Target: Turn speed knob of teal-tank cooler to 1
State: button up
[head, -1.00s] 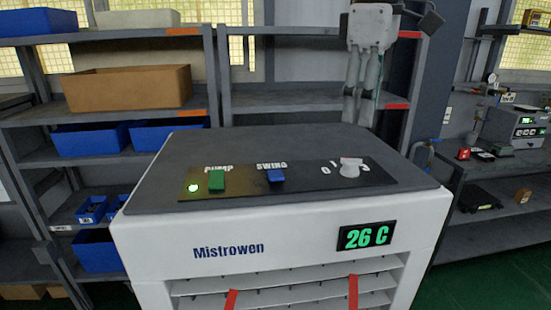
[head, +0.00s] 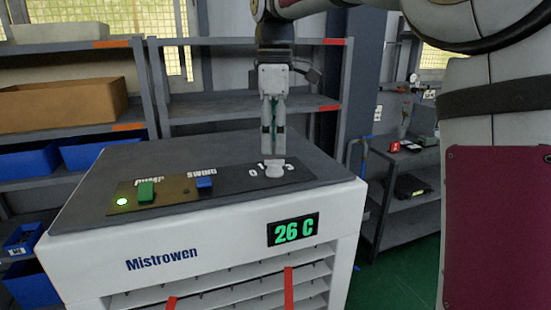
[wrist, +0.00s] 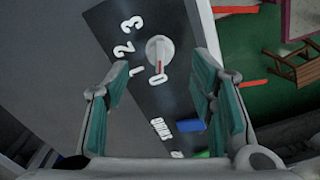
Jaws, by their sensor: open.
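The cooler (head: 200,262) is white with a grey top, "Mistrowen" lettering and a green 26 C display; no teal tank shows. Its white speed knob (head: 274,169) sits at the right end of the dark control panel (head: 232,184). In the wrist view the knob (wrist: 159,52) has a raised bar whose red-marked end points at the 0; the numerals 1, 2 and 3 run around it. My gripper (head: 273,152) points down just above the knob in the head view. In the wrist view my gripper (wrist: 165,75) is open, with teal-padded fingers either side of the knob; contact cannot be told.
A green pump switch (head: 146,191), a blue swing switch (head: 204,183) and a lit green lamp (head: 123,202) share the panel. Shelves with a cardboard box (head: 62,104) and blue bins stand behind. Green floor (head: 395,275) lies open to the right.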

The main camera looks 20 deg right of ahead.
aim_at(275, 160)
jog(key=shift+f+p, duration=0.4)
jog(key=shift+f, duration=2.4)
jog(key=shift+c, duration=0.2)
jog(key=c, duration=1.1)
